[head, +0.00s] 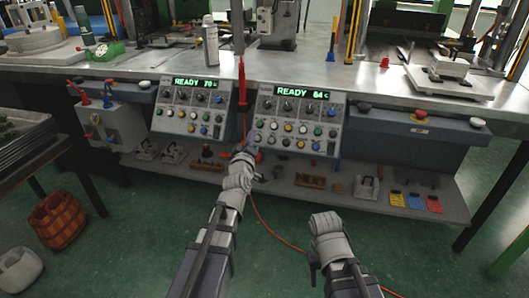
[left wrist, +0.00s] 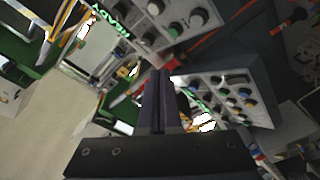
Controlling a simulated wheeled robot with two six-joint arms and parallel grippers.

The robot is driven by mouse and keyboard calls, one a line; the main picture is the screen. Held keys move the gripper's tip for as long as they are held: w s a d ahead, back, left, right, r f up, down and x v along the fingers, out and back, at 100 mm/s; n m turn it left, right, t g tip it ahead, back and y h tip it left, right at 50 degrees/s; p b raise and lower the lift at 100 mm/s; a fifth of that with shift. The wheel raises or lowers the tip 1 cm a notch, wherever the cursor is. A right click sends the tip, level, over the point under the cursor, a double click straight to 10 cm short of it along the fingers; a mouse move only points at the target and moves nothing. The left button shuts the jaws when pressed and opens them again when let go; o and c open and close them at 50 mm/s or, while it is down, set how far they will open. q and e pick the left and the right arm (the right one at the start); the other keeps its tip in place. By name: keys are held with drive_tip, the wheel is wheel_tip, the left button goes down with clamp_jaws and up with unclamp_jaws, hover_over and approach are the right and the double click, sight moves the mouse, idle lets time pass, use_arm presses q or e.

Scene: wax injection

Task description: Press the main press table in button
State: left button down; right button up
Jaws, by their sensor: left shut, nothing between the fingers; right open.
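Two control panels hang on the front of the steel bench. The left panel (head: 188,107) reads "READY" with a number that looks like 70. My left gripper (head: 243,152) is shut and empty, just below and left of the right panel's lower left corner. In the left wrist view its closed fingers (left wrist: 161,100) point toward the panels. My right gripper (head: 314,268) is open and empty, low over the floor at right.
A red tool (head: 242,82) hangs between the panels, with an orange cable (head: 262,222) running down to the floor. A lower shelf (head: 310,191) holds moulds and coloured cards. A brown basket (head: 58,220) stands on the floor at left.

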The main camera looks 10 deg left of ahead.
sight(256, 140)
use_arm(q)
drive_tip(key=shift+s+a, duration=0.1)
drive_tip(key=shift+a, duration=0.2)
drive_tip(key=w+f+b, duration=0.5)
drive_tip(key=w+b, duration=0.1)
drive_tip(key=shift+w+d+f, duration=0.15)
drive_tip(key=shift+w+f, duration=0.2)
drive_tip(key=shift+w, duration=0.05)
drive_tip(key=shift+w+f, duration=0.1)
idle(2.2)
drive_tip(key=shift+w+f, duration=0.15)
drive_tip(key=shift+w, duration=0.05)
